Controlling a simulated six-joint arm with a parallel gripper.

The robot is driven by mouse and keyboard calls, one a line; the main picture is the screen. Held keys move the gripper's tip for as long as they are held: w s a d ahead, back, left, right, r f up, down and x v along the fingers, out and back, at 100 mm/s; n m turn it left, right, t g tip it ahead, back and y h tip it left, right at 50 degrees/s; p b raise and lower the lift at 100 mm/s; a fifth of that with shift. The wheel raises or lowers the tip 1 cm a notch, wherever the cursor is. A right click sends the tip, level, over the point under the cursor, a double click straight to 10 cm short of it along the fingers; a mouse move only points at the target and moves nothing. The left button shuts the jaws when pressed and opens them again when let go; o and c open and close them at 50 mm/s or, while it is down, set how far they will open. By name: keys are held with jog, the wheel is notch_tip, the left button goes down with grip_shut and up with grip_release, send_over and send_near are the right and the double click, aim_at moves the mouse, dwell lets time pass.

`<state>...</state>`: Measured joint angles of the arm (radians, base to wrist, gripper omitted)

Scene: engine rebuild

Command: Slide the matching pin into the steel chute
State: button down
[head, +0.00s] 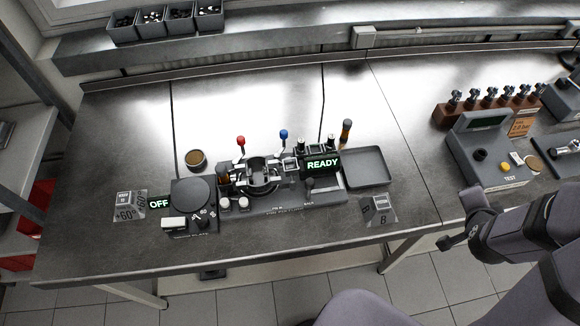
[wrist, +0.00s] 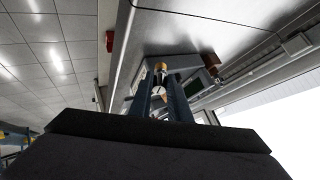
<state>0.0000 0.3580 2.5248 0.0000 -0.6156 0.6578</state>
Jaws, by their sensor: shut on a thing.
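My gripper (head: 447,243) is at the lower right, in front of the bench edge and well away from the fixture. In the wrist view my gripper (wrist: 161,93) is shut on a small pale piece (wrist: 158,91) with a rounded end and an orange-brown patch; whether it is the matching pin cannot be told. The fixture (head: 285,200) stands mid-bench with a round metal part, a red-knobbed lever (head: 241,141), a blue-knobbed lever (head: 284,134) and a lit READY display (head: 322,164). The steel chute cannot be singled out for sure among its small parts.
An empty grey tray (head: 366,183) lies right of the fixture. A round-plated unit (head: 192,194) with an OFF display is left of it. A test box (head: 490,160) and a rack of several pieces (head: 447,115) stand right. Bare bench lies between tray and test box.

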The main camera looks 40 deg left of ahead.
dwell(0.3)
jog(key=a+n+g+y+p, duration=0.1)
jog(key=a+n+g+y, duration=0.3)
jog(key=a, duration=1.1)
jog(key=s+a+r+n, duration=0.1)
jog(key=s+a+n, duration=0.2)
jog(key=a, duration=0.4)
jog(key=s+a+r+n+g+p, duration=0.1)
jog(key=s+a+r+n, duration=0.1)
jog(key=a, duration=0.6)
jog(key=s+a+r+n, duration=0.1)
jog(key=s+a+n, duration=0.3)
jog(key=a, duration=0.3)
jog(key=shift+s+a+r+g+h, duration=0.3)
jog(key=shift+s+g, duration=0.1)
jog(key=shift+s, duration=0.05)
jog(key=s+a+r+n+h, duration=0.1)
jog(key=s+a+r, duration=0.1)
jog(key=s+a, duration=0.4)
jog(key=shift+s+r+g+b, duration=0.15)
jog(key=shift+r+g+b, duration=0.15)
jog(key=shift+r+b, duration=0.1)
jog(key=shift+f+b, duration=1.55)
jog(key=shift+f, duration=0.85)
